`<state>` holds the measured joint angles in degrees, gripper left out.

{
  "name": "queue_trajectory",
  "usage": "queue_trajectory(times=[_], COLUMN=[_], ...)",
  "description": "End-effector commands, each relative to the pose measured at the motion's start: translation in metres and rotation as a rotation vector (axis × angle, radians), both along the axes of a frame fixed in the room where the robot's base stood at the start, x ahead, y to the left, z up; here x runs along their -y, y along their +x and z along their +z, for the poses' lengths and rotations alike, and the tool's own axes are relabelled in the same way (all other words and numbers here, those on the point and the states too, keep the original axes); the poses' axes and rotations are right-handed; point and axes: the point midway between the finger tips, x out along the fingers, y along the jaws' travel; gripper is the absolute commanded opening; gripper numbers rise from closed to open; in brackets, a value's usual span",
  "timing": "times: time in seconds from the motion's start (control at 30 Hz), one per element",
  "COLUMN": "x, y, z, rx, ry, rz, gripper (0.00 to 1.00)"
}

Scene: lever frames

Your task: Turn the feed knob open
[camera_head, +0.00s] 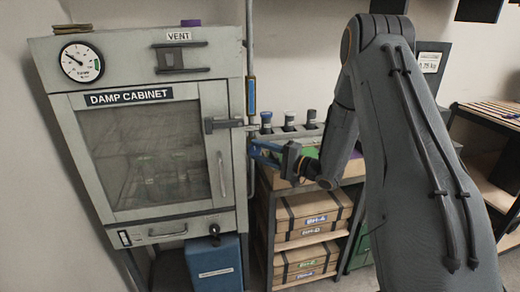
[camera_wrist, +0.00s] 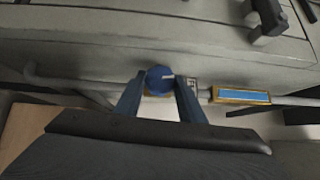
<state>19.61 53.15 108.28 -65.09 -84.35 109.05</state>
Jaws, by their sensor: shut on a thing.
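The feed knob (camera_wrist: 158,79) is a round blue knob on the thin grey pipe beside the damp cabinet (camera_head: 221,120). It carries a pale mark that runs roughly along the pipe in the wrist view. My gripper (camera_wrist: 161,82) has its two blue fingers on either side of the knob and is shut on it. In the head view my gripper (camera_head: 254,149) reaches in from the right to the pipe, and its fingers largely hide the knob. A small white label (camera_wrist: 192,83) sits next to the knob, partly behind a finger; its text is not readable.
A blue and orange plate (camera_head: 251,95) is on the pipe above my gripper. A shelf with boxes (camera_head: 312,221) stands below my arm, and a blue container (camera_head: 215,268) sits under the cabinet.

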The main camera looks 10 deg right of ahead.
Motion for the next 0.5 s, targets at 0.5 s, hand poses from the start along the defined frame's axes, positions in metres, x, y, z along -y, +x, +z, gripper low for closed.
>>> queue_trajectory(times=[0.5], x=[-0.0021], y=[-0.0013], z=[0.0124], rx=[-0.001], ry=[-0.481], rz=[0.001], gripper=[0.13])
